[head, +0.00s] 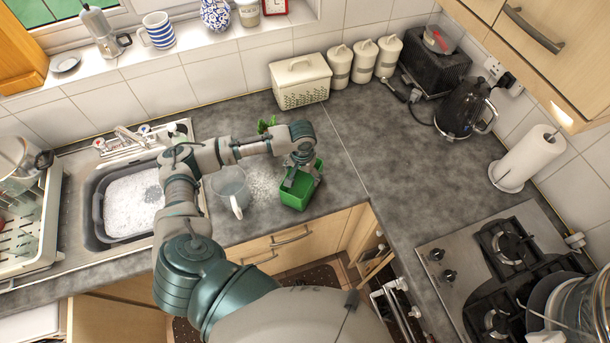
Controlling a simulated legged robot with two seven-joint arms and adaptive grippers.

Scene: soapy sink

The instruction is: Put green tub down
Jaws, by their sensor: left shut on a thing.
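The green tub (294,198) is at the front edge of the grey worktop, right of the sink. My left gripper (301,170) is over the tub, shut on its rim. The tub looks upright; whether its base touches the worktop I cannot tell. My right gripper is not in view.
A clear jug (232,191) stands close to the tub's left, with suds on the worktop between them. A green plant (266,125) is behind my arm. The sink (127,203) holds foam. Worktop to the right is clear up to the hob (505,262).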

